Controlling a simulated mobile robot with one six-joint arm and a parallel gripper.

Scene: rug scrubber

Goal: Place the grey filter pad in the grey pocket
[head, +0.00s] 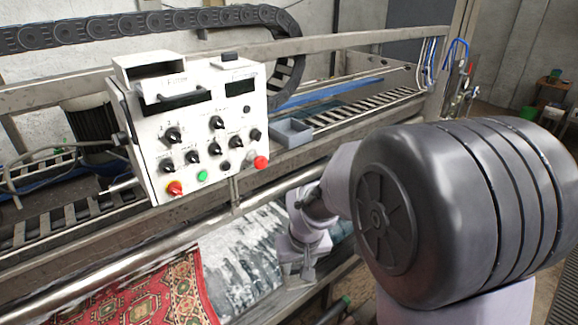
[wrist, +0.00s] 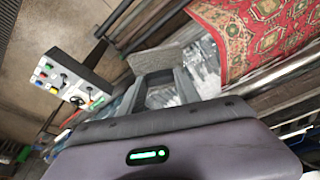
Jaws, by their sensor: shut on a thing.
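The grey pocket (head: 292,133) is a small open-topped box to the right of the white control panel, on the machine's frame. My gripper (head: 297,272) is low and in front of it, over the machine's front edge near the rugs. In the wrist view my gripper (wrist: 163,78) is shut on the grey filter pad (wrist: 158,58), a flat, speckled grey piece across the fingertips. In the head view I cannot make out the pad clearly. The pocket cannot be made out in the wrist view.
The white control panel (head: 190,130) with knobs and buttons stands left of the pocket. A metal rail (head: 150,240) runs along the machine's front. A red patterned rug (head: 150,292) and a grey-white rug (head: 240,265) lie below it. Cable chain (head: 130,27) hangs above.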

